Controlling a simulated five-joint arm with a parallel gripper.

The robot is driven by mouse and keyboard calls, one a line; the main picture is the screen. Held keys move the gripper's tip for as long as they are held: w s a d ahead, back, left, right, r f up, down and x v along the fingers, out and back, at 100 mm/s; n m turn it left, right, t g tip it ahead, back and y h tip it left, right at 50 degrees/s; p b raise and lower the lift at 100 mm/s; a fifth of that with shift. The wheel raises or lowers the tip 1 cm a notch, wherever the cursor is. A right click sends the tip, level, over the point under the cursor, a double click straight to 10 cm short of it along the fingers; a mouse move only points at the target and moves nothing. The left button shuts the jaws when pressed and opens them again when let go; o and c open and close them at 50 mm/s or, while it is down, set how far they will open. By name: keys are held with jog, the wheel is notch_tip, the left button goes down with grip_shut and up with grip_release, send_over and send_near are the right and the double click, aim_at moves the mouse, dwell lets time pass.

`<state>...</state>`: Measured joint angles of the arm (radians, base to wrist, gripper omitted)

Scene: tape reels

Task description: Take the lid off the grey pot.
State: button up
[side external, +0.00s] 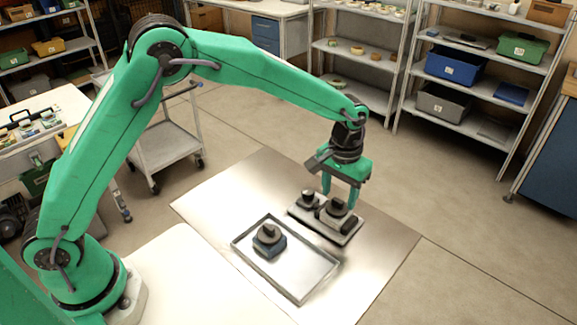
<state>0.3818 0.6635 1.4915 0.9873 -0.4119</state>
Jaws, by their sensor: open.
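My gripper (339,197) is open and points down over a grey base plate (322,226) on the metal sheet. Its fingers are close above or around a dark round piece with a knob (338,209) at the plate's right part; I cannot tell if they touch it. A smaller dark round piece (308,199) sits at the plate's left part. A blue-grey block with a round grey top (269,239) stands in a shallow tray. At this size I cannot tell for sure which piece is the grey pot or its lid.
The shallow metal tray (302,291) lies left of and nearer than the plate, with bare floor in its right part. The metal sheet (388,245) is clear to the right. Shelves with bins (455,66) and a trolley (163,151) stand farther back.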

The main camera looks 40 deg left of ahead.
aim_at(338, 210)
jog(key=shift+f, duration=0.8)
jog(key=c, duration=1)
jog(key=shift+r, duration=0.2)
jog(key=shift+c, duration=0.2)
jog(key=shift+r, duration=0.6)
jog(key=r, duration=0.3)
jog(key=shift+s+d+r, duration=0.1)
jog(key=shift+s+d, duration=0.25)
jog(key=shift+s, duration=0.05)
jog(key=s+d+r, duration=0.6)
jog(key=s, duration=0.2)
jog(key=shift+s+d+r, duration=0.15)
jog(key=shift+s+d, duration=0.05)
jog(key=shift+s, duration=0.1)
